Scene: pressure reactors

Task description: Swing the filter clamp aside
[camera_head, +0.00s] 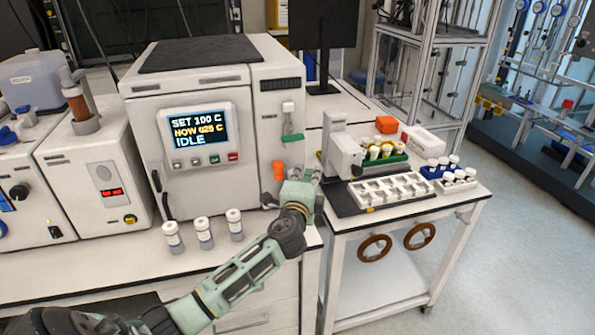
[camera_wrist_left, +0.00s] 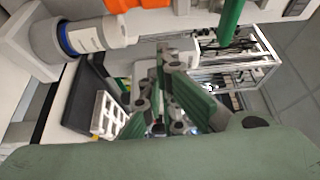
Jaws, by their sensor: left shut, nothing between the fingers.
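My left gripper (camera_head: 308,176) is at the front right of the large white oven-like unit (camera_head: 262,118), just above the bench's right end. Its green fingers are shut and empty in the left wrist view (camera_wrist_left: 172,72). On the unit's front are an orange knob-like part (camera_head: 278,170) and, higher up, a green bar (camera_head: 292,138). In the wrist view a white cylinder with a blue ring (camera_wrist_left: 85,36), an orange part (camera_wrist_left: 135,3) and a green rod (camera_wrist_left: 230,20) lie beyond the fingers, apart from them. I cannot tell which part is the filter clamp. My right gripper is not in view.
Several white capped bottles (camera_head: 204,232) stand along the bench front, left of my gripper. To the right, a cart (camera_head: 395,213) carries a small white device (camera_head: 343,150), a vial tray (camera_head: 393,190) and vial racks. Open floor lies right of the cart.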

